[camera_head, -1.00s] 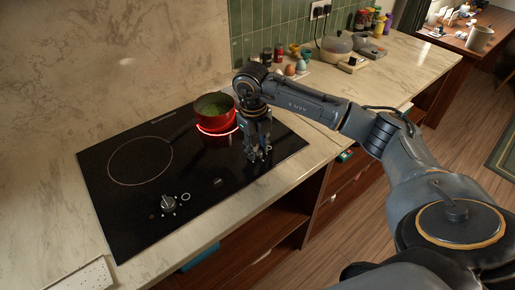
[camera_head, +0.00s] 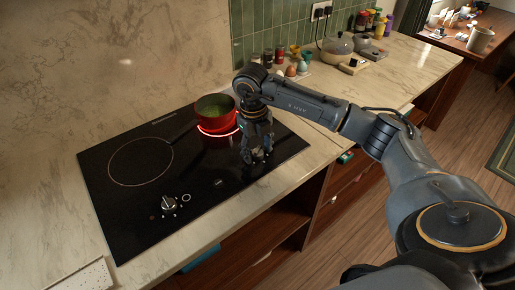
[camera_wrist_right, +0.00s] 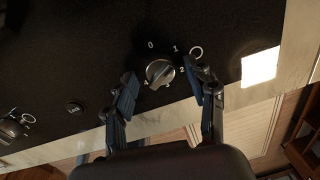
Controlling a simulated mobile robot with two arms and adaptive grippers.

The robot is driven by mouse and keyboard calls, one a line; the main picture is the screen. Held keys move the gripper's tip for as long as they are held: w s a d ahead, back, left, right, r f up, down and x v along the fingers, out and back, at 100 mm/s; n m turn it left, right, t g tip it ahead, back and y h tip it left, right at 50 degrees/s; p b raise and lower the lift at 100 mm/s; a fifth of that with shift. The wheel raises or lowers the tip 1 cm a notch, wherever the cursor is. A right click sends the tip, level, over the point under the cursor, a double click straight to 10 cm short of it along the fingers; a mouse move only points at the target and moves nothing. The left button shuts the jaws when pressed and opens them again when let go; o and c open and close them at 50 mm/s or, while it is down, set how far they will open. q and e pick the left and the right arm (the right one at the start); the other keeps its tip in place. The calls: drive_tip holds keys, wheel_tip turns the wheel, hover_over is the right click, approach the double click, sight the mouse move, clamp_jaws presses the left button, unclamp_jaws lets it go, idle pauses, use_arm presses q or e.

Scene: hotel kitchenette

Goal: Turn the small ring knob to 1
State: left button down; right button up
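My right gripper (camera_head: 257,157) points down over the right front of the black hob (camera_head: 218,207) and hides this knob in the head view. The wrist view shows the right gripper (camera_wrist_right: 160,77) open, one finger on each side of the knob, with gaps to both. My left gripper is out of view.
A red pot (camera_head: 214,121) with green contents stands on the glowing rear burner, close behind the gripper. A second knob (camera_head: 168,203) with a ring symbol is at the hob's left front.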

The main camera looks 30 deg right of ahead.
sight(255, 151)
drive_tip(key=shift+r, duration=0.15)
wheel_tip(255, 151, up, 12)
drive_tip(key=shift+a, duration=0.45)
drive_tip(key=shift+f, duration=0.2)
